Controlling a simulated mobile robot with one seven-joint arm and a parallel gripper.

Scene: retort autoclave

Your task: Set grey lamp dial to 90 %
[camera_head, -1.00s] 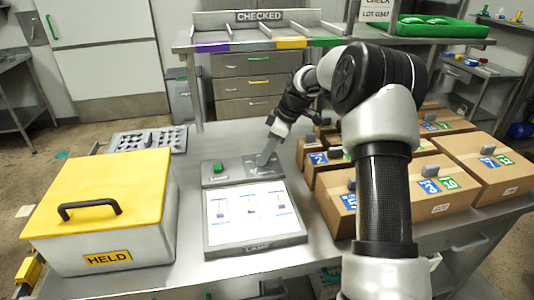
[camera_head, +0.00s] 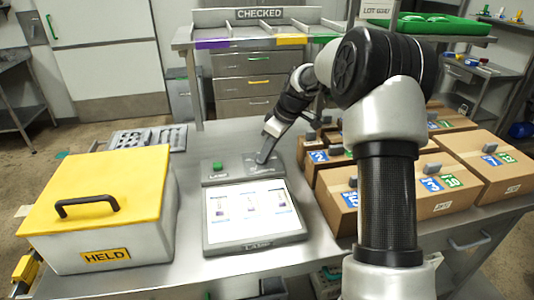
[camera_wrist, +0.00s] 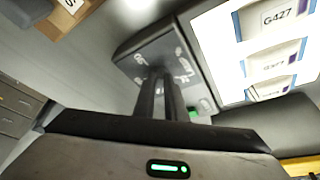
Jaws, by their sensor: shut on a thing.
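The lamp unit (camera_head: 255,242) stands on the table with a lit screen and a grey control panel (camera_head: 225,180) behind it. A green button (camera_head: 217,167) is on the panel's left. My gripper (camera_head: 263,159) reaches down to the right part of the panel, where the dial is. In the wrist view, my gripper (camera_wrist: 162,85) has its two fingers close together over the panel (camera_wrist: 150,50), among white scale marks. The grey dial is hidden between and under the fingers. My gripper is shut on it. The dial's pointer and setting cannot be read.
A yellow-lidded HELD box (camera_head: 100,205) stands to the left. Cardboard boxes (camera_head: 445,205) with small grey blocks stand to the right, close to my arm. A grey perforated tray (camera_head: 148,138) lies behind the HELD box. A CHECKED rack (camera_head: 258,32) is at the back.

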